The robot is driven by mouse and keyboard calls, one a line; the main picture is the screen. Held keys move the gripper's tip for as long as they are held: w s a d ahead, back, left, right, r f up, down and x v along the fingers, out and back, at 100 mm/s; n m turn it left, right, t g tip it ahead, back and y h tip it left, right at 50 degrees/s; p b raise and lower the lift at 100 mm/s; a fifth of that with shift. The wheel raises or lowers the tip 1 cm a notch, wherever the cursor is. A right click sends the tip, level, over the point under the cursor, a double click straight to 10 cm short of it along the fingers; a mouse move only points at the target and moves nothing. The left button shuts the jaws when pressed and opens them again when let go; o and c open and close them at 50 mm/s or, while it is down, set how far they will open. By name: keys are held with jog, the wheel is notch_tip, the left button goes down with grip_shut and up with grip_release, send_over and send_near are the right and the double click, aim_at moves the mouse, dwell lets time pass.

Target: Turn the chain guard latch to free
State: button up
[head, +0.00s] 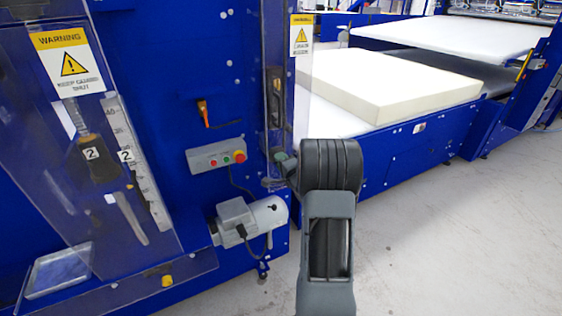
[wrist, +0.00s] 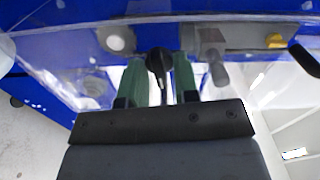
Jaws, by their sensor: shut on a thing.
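The chain guard latch (wrist: 159,62) is a small black knob with a pale mark, seen in the wrist view at the clear guard. My gripper (wrist: 160,82) has its two green fingers on either side of the knob and is shut on it. In the head view, my gripper (head: 284,163) is at the lower end of the narrow clear chain guard (head: 276,95), on the blue machine's right edge. My own arm stands in front there, and I cannot make out the latch or its turn angle in that view.
A grey control box (head: 216,156) with buttons and a grey motor (head: 250,218) sit left of my gripper. A large clear guard (head: 75,130) covers the machine's left side. A cream foam block (head: 400,88) lies on the conveyor at right. The floor (head: 450,240) at lower right is clear.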

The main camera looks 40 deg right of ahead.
jog(key=shift+m, duration=0.9)
jog(key=o, duration=0.6)
jog(key=shift+s, duration=0.1)
jog(key=s, duration=0.4)
jog(key=s+a+b, duration=0.1)
jog(key=s, duration=0.4)
jog(key=s+a+b, duration=0.1)
jog(key=s, duration=0.3)
jog(key=shift+s, duration=0.25)
jog(key=shift+d, duration=0.1)
